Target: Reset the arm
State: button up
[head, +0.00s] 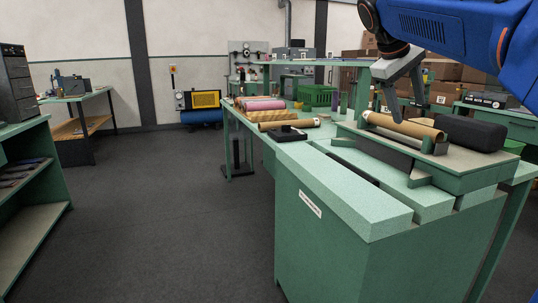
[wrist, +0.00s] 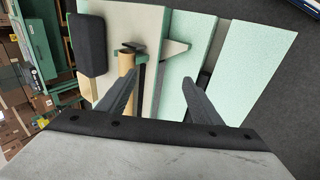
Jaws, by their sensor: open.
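My blue arm reaches in from the upper right of the head view. My gripper (head: 405,90) hangs above the right part of the green workbench (head: 345,195), its fingers pointing down. In the wrist view my gripper (wrist: 160,85) has its two fingers spread wide apart, with nothing held between them. A tan cardboard tube (head: 405,126) lies in a holder on the raised part of the bench, near and below the gripper. The tube also shows beside the left finger in the wrist view (wrist: 126,65). I cannot tell the exact gap between finger and tube.
A black rounded block (head: 470,132) lies right of the tube. Several rolls, one pink (head: 263,105), lie farther back on the bench near a black stand (head: 287,134). A green crate (head: 318,95) is behind. A shelf (head: 30,190) stands left; the floor between is clear.

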jog(key=s+a+f+m+t+y, duration=0.1)
jog(key=s+a+f+m+y, duration=0.1)
jog(key=s+f, duration=1.3)
jog(key=s+a+f+m+y, duration=0.2)
jog(key=s+a+f, duration=0.3)
jog(key=s+f, duration=1)
notch_tip(320, 180, down, 7)
jog(key=shift+s+r+t+y, duration=0.1)
jog(key=shift+s+t+y, duration=0.25)
jog(key=shift+y, duration=0.55)
